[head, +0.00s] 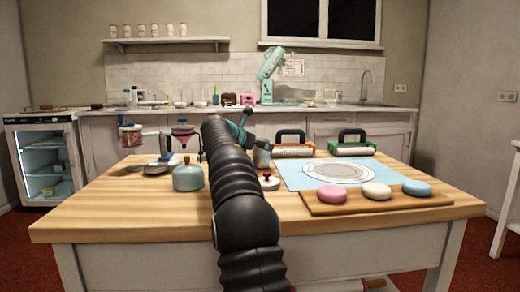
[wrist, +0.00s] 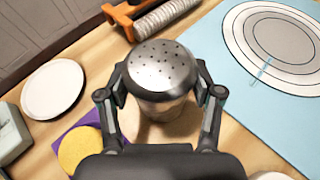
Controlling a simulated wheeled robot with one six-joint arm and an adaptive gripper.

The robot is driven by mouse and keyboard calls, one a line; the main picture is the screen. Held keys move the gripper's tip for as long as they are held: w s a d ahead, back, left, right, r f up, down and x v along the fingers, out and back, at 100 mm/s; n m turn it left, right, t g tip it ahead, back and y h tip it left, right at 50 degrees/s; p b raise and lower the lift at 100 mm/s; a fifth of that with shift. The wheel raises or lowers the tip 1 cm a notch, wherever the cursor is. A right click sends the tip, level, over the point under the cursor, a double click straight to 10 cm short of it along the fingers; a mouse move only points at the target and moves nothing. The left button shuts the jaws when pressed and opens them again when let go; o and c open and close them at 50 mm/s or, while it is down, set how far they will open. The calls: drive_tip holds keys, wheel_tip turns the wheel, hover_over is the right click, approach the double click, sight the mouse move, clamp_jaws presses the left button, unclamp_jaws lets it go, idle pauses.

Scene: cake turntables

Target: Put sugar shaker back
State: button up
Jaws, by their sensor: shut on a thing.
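The sugar shaker (wrist: 162,66) has a domed metal lid with small holes and a paler body below it. It fills the middle of the wrist view, upright or nearly so. My gripper (wrist: 162,92) is shut on it, with one finger on each side of the lid and body. In the head view the shaker (head: 262,155) shows just right of my black arm, over the middle of the wooden table (head: 120,222). My arm hides most of the gripper there. I cannot tell whether the shaker's base touches the table.
A blue mat (head: 305,182) with printed rings lies to the right. A board (head: 350,205) with pink, white and blue discs is in front of it. Rollers (head: 293,150) stand behind. A teal pot (head: 188,178) stands left. The wrist view shows a white disc (wrist: 54,90) and yellow round (wrist: 80,150).

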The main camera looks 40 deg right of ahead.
drive_tip(key=shift+f, duration=0.15)
drive_tip(key=o, duration=1.4)
drive_tip(key=shift+c, duration=0.2)
drive_tip(key=shift+a+r, duration=0.2)
drive_tip(key=shift+r, duration=0.05)
drive_tip(key=v, duration=1.1)
drive_tip(key=shift+a, duration=0.3)
drive_tip(key=shift+s, duration=0.15)
